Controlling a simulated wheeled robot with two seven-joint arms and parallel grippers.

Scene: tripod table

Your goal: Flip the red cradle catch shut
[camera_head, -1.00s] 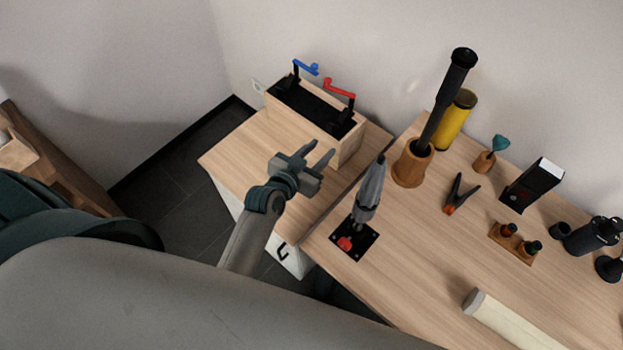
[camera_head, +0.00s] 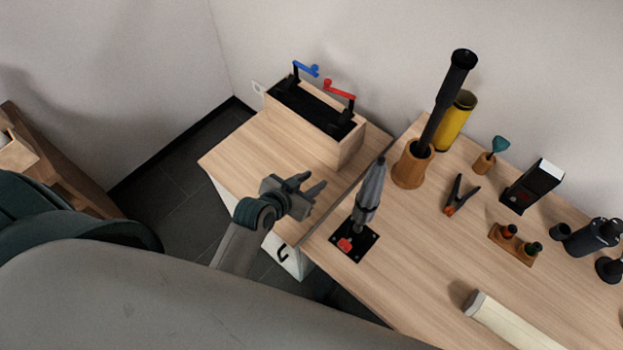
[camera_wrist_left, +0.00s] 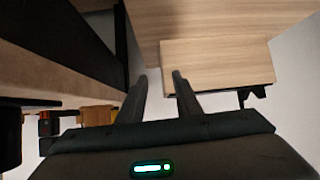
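The red catch (camera_head: 340,89) is a red lever on a black post at the right end of the wooden cradle box (camera_head: 346,152). Its arm sticks out up and to the left, raised above the black top of the box. A matching blue catch (camera_head: 306,69) stands at the left end, also raised. My left gripper (camera_head: 308,184) is open and empty, in front of the box and well apart from the red catch. Its two fingers show apart in the left wrist view (camera_wrist_left: 160,85), with nothing between them. My right gripper is not in view.
A grey device on a black base with a red part (camera_head: 345,244) stands right of my gripper. A wooden holder (camera_head: 411,168) with a black tube and a yellow cylinder (camera_head: 456,121) stand farther right. The tabletop before the box (camera_head: 245,150) is clear.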

